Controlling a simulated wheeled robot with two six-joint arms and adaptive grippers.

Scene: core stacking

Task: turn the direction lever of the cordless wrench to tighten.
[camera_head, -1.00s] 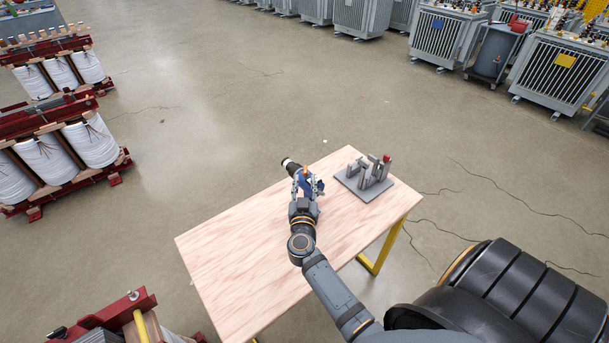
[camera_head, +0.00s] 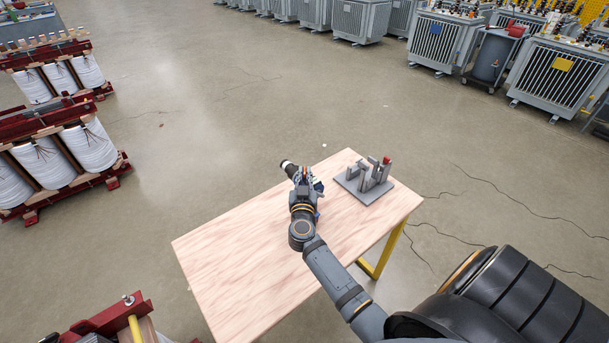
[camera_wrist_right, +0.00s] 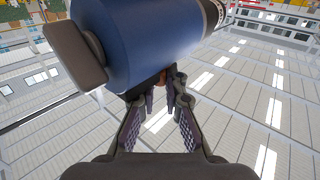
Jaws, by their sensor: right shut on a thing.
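The cordless wrench shows in the head view as a dark and white nose (camera_head: 288,165) and a bit of blue body (camera_head: 318,186), near the table's far edge. My right gripper (camera_head: 302,178) is right at it and hides most of it. In the right wrist view the blue wrench body (camera_wrist_right: 150,40) fills the top, with a brown-grey block on its left end. There my right gripper (camera_wrist_right: 170,83) has its fingertips closed at the underside of the body on a small brownish part, which looks like the direction lever (camera_wrist_right: 167,75). My left gripper is not in view.
A grey fixture (camera_head: 364,182) with upright plates and a red piece stands on the wooden table (camera_head: 245,250), right of the wrench. The near left of the table is bare. White-coil units (camera_head: 90,145) stand on the floor at left, grey transformers (camera_head: 440,40) at the back right.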

